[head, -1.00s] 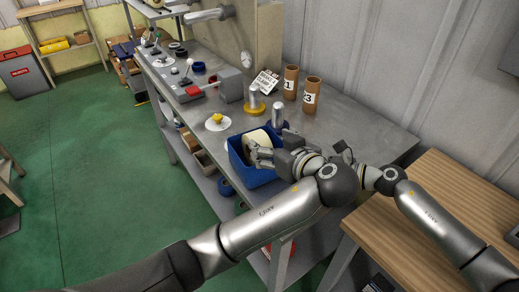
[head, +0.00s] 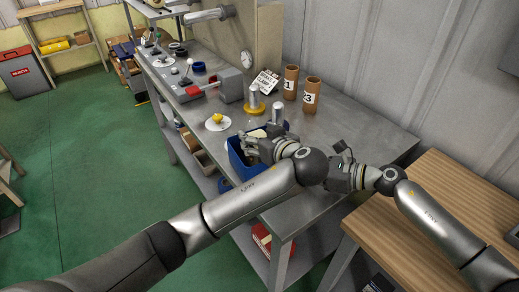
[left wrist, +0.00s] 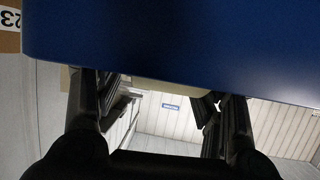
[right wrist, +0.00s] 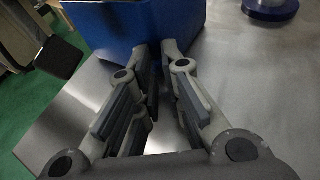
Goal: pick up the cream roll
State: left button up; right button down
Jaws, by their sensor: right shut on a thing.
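The cream roll (head: 257,133) is in the blue bin (head: 236,160) on the metal bench, and only a pale part shows behind my left gripper. My left gripper (head: 252,147) is over the bin. In the left wrist view its fingers (left wrist: 160,108) are apart with nothing clearly between them, and a blue surface (left wrist: 180,40) fills the top. My right gripper (right wrist: 156,45) is at the near wall of the bin (right wrist: 110,30), its fingertips close together and closed on that wall.
A metal spindle with a yellow base (head: 254,108) and another metal post (head: 278,115) stand behind the bin. Two numbered brown tubes (head: 291,82) (head: 311,95) stand near the wall. A white disc with a yellow piece (head: 217,122) is left. The bench's right end (head: 375,140) is clear.

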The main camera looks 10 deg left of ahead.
pick_arm(q)
jog(key=c, duration=1)
pick_arm(e)
jog(key=shift+a, duration=0.1)
pick_arm(q)
jog(key=shift+r, duration=0.15)
notch_tip(320, 180, up, 10)
jog(key=shift+f, duration=0.1)
notch_tip(320, 180, up, 2)
dwell(0.4)
